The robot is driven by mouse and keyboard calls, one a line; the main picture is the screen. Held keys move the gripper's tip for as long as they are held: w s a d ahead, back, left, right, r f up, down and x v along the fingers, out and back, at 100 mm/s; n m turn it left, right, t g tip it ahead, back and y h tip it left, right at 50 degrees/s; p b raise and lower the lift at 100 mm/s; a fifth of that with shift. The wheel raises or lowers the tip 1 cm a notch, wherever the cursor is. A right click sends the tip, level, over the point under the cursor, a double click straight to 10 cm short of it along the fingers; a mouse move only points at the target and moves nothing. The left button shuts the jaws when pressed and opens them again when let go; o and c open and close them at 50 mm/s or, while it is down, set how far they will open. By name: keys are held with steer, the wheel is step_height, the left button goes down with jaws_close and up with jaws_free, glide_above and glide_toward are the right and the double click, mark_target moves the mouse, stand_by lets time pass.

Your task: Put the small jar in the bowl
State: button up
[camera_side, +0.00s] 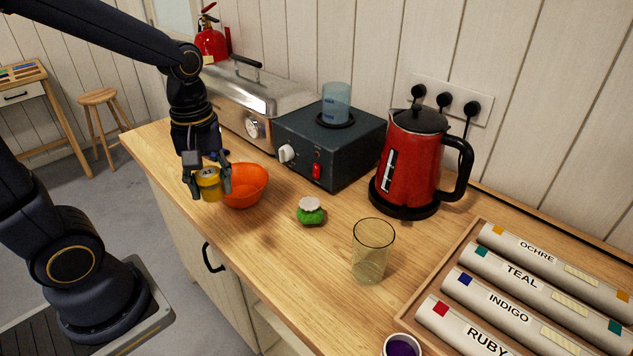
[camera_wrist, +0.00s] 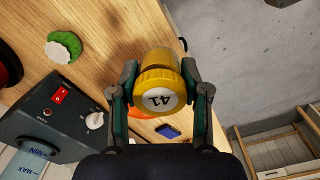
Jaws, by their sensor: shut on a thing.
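My gripper (camera_side: 208,186) is shut on a small yellow jar (camera_side: 208,184), held above the worktop near its front edge. In the wrist view the jar (camera_wrist: 161,82) sits between both fingers, its ribbed yellow lid marked 41 facing the camera. The orange bowl (camera_side: 249,187) stands on the worktop, just right of and behind the jar in the side view. In the wrist view the jar and fingers hide most of the bowl, and only a sliver of orange shows beneath the jar. The bowl's inside looks empty where visible.
A green lump with a pale top (camera_side: 311,211) and a clear glass (camera_side: 373,251) stand to the right. A dark hotplate box (camera_side: 330,140), a red kettle (camera_side: 412,165) and a metal steamer (camera_side: 245,98) line the back. A blue item (camera_wrist: 168,131) lies near the bowl.

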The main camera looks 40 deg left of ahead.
mark_target(241, 185)
steer(key=s+a+n, duration=0.1)
steer(key=a+n, duration=0.2)
steer(key=a, duration=0.4)
steer(key=w+f, duration=0.1)
steer(key=w, duration=0.1)
steer(key=w+a+f, duration=0.1)
steer(key=w, duration=0.2)
steer(key=w+a+f, duration=0.1)
steer(key=w+f, duration=0.1)
steer(key=shift+w+a, duration=0.2)
steer(key=w+f, duration=0.1)
steer(key=f, duration=0.1)
steer(key=w+a+f, duration=0.1)
steer(key=w, duration=0.1)
steer(key=w+f, duration=0.1)
steer(key=f, duration=0.1)
steer(key=shift+w+a+f, duration=0.25)
steer(key=shift+w+f, duration=0.05)
steer(key=shift+w, duration=0.05)
steer(key=shift+w+f, duration=0.2)
steer(key=shift+f, duration=1.6)
